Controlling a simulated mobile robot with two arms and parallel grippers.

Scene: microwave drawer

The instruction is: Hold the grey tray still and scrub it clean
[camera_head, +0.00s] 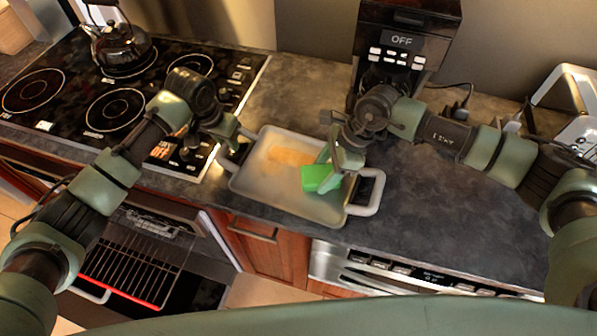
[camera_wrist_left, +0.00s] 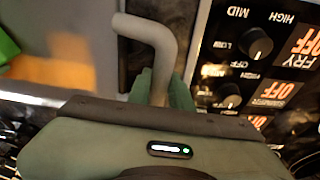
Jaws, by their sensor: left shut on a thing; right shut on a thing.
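The grey tray (camera_head: 262,183) lies on the dark counter and has a looped handle at each short end. An orange-brown stain (camera_head: 290,157) marks its floor and also shows in the left wrist view (camera_wrist_left: 62,65). My left gripper (camera_head: 226,156) is shut on the tray's left handle (camera_wrist_left: 152,32). My right gripper (camera_head: 335,170) is over the right half of the tray, shut on a green sponge (camera_head: 316,178). The sponge is at the tray floor, right of the stain; whether it touches the floor is hard to tell. The right handle (camera_head: 372,190) is free.
A black stovetop (camera_head: 110,90) with a kettle (camera_head: 120,45) is at the left, its knobs close to my left gripper. A coffee maker (camera_head: 400,45) stands behind the tray, and a toaster (camera_head: 580,125) at the far right. An oven drawer with a rack (camera_head: 135,255) is open below. The counter right of the tray is clear.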

